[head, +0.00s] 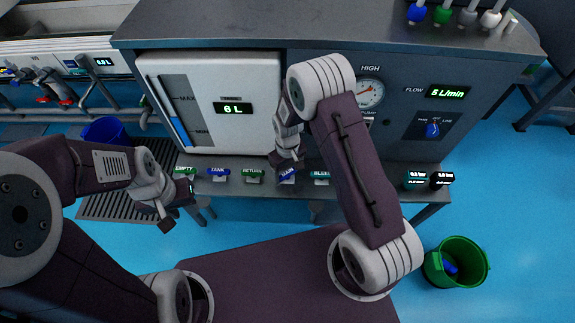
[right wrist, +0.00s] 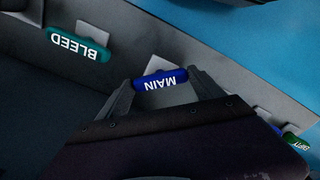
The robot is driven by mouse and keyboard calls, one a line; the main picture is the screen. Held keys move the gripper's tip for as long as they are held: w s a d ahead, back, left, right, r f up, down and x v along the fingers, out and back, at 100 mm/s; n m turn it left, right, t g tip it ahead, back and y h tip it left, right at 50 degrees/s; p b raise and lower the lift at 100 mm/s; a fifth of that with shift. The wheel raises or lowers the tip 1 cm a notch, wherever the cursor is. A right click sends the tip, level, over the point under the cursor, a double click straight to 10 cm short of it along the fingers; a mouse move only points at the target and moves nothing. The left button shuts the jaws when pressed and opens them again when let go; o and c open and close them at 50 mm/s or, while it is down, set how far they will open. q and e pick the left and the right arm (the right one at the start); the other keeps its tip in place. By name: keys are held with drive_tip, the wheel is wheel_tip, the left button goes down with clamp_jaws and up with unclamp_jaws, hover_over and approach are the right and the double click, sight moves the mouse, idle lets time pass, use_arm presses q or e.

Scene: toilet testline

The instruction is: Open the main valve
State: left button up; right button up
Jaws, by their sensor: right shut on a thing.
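The main valve handle (head: 287,175) is blue with a white MAIN label, in the row of valves along the bench's lower front edge. It also shows in the right wrist view (right wrist: 160,80), between my fingers. My right gripper (head: 287,165) reaches down to it from above, shut on the handle, with one finger at each end of it. The handle lies lengthwise along the row. My left gripper (head: 178,208) hangs empty in front of the left end of the row, near the EMPTY valve; its fingertips look apart.
Neighbouring handles are the green RETURN valve (head: 252,176), the blue TANK valve (head: 218,173) and the teal BLEED valve (right wrist: 78,45). A white tank (head: 215,110) reading 6 L and a flow display (head: 447,92) are above. A green bucket (head: 475,270) stands on the floor at right.

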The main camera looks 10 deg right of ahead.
sight(287, 173)
drive_tip(key=n+p, duration=0.4)
drive_tip(key=n, duration=0.1)
drive_tip(key=shift+r+n, duration=0.2)
drive_tip(key=shift+n, duration=0.1)
drive_tip(key=shift+f+n+p, duration=0.15)
drive_tip(key=shift+n+p, duration=0.95)
drive_tip(key=shift+n, duration=1.1)
drive_tip(key=o, duration=1.4)
drive_tip(key=shift+c, duration=0.2)
wheel_tip(287, 173, up, 9)
drive_tip(key=p, duration=0.3)
drive_tip(key=shift+f, duration=0.1)
